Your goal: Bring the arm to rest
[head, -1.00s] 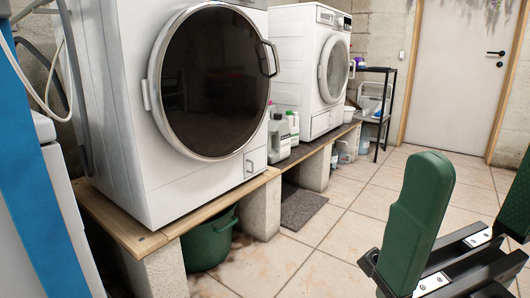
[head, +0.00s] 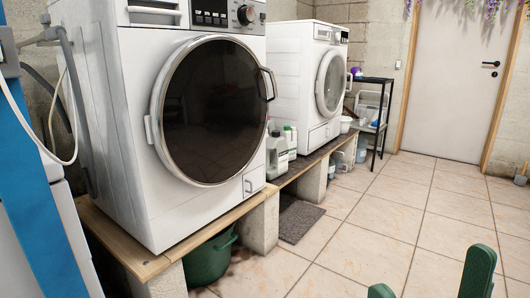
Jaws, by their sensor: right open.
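My right gripper (head: 430,282) shows at the bottom right of the head view. Only the tips of its two green fingers are in the picture, one higher on the right and one lower on the left. They stand wide apart with nothing visible between them, so it is open and empty. It is over the tiled floor, well clear of the machines. The rest of the right arm is below the frame. My left gripper is not in view.
A washing machine (head: 130,110) and a second machine (head: 292,85) stand on a plank plinth (head: 225,218) on blocks. Bottles (head: 277,153) stand between them. A green tub (head: 211,262) sits underneath. A black shelf (head: 374,100) and door (head: 455,80) are behind.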

